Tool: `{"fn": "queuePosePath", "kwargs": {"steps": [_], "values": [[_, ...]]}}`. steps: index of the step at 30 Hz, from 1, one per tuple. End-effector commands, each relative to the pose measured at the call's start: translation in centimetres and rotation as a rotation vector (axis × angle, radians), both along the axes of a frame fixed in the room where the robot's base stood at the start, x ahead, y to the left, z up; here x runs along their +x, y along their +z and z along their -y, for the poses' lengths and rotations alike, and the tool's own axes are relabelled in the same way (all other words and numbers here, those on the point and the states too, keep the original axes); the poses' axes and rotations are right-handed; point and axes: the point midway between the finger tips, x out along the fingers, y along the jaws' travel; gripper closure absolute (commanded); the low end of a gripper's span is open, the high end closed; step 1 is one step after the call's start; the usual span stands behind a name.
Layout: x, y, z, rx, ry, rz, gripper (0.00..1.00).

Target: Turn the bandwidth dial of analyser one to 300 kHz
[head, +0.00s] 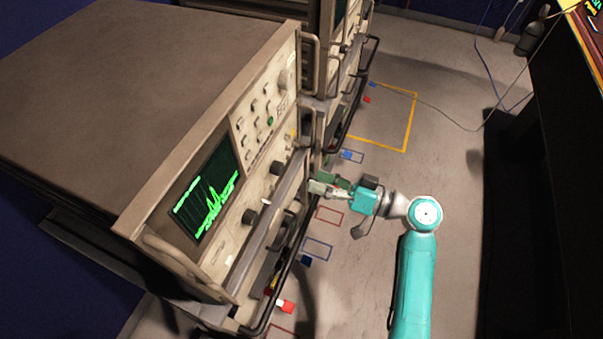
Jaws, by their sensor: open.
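A beige analyser (145,215) with a lit green trace screen (205,190) stands at the left, its front panel facing right. Two dark round dials show on its panel, a lower one (250,216) and an upper one (276,168). Labels are too small to read, so I cannot tell which is the bandwidth dial or where it points. My gripper (322,184) is open at the end of my teal arm, to the right of the panel and close to the front handle bars. I see nothing between its fingers. Contact with the bars cannot be told.
Dark handle bars (285,275) stand out in front of the panel. More rack equipment (345,70) stands behind. Small coloured blocks and outlined rectangles mark the grey floor (450,130). Cables cross it at upper right, near a dark bench (550,180).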

Motion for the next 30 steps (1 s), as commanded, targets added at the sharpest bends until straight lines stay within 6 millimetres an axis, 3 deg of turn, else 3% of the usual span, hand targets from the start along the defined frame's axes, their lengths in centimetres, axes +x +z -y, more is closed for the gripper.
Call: {"fn": "queuePosePath", "kwargs": {"steps": [3, 9, 26, 30], "values": [[-0.6, 0.0, 1.7, 0.000, -0.004, 0.000, 0.40], [-1.1, 0.0, 3.0, 0.000, 0.000, 0.000, 0.40], [-1.2, 0.0, 3.1, -0.001, 0.001, 0.000, 0.40], [-1.4, -0.8, 3.0, -0.005, -0.020, -0.018, 0.40]]}}
